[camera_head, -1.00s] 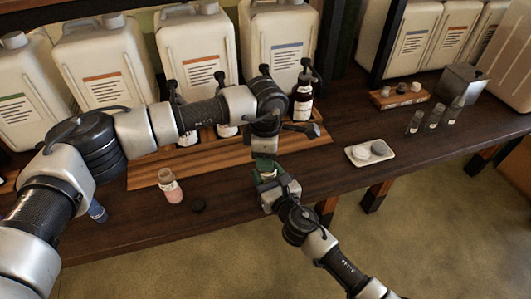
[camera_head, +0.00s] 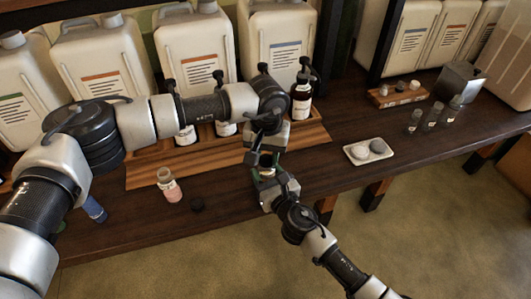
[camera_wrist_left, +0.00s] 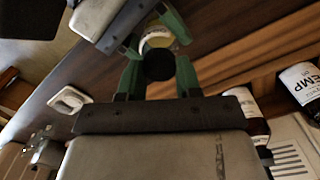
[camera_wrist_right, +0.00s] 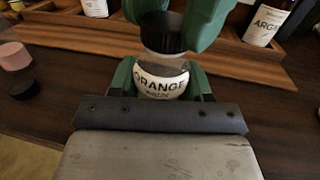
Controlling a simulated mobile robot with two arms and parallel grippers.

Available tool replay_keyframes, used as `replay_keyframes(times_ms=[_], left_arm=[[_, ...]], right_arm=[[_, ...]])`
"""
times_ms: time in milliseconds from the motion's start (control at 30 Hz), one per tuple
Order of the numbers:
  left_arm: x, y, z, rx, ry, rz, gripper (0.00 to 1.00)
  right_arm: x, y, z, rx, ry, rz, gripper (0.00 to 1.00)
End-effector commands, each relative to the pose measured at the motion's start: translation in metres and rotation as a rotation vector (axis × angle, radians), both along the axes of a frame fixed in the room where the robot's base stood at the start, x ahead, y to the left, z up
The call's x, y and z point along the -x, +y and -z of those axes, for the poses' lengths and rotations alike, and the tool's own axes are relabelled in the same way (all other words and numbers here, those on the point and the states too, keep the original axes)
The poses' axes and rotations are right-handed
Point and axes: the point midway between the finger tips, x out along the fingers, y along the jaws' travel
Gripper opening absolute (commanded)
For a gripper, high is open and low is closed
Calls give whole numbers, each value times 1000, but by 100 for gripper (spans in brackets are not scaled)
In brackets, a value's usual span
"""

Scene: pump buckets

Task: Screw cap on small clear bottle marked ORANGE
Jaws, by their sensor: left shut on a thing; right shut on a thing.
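The small clear bottle marked ORANGE (camera_wrist_right: 160,83) stands upright in my right gripper (camera_head: 269,178), which is shut around its body above the table's front edge. A black ribbed cap (camera_wrist_right: 162,33) sits at the top of the bottle, in line with the neck. My left gripper (camera_head: 267,155) comes from above, and its green fingers are shut on the cap. The left wrist view shows the cap (camera_wrist_left: 158,66) between these fingers, with the bottle behind it. Whether the thread has engaged cannot be told.
A wooden rack (camera_head: 165,172) with pump bottles lies behind. A white tray (camera_head: 356,158) with round lids and several small bottles (camera_head: 432,117) are to the right.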

Motion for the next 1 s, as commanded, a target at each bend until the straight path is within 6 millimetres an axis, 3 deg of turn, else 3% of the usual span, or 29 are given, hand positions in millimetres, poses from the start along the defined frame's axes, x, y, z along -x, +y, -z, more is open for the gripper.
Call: replay_keyframes(times_ms=[100, 300, 667, 700, 800, 867, 1000], left_arm=[[0, -1, -1, 1, -1, 249, 13], [1, -2, 0, 0, -1, 523, 13], [1, -2, 0, -1, -1, 573, 13], [1, -2, 0, -1, -1, 573, 37], [1, -2, 0, -1, -1, 572, 52], [1, -2, 0, -1, -1, 572, 60], [1, -2, 0, -1, -1, 572, 60]], right_arm=[[0, 0, 1, 0, 1, 0, 0], [0, 0, 1, 0, 1, 0, 0], [0, 0, 1, 1, 2, 0, 0], [0, 0, 1, 1, 2, 0, 0], [0, 0, 1, 1, 2, 0, 0], [0, 0, 1, 1, 2, 0, 0], [0, 0, 1, 1, 2, 0, 0]])
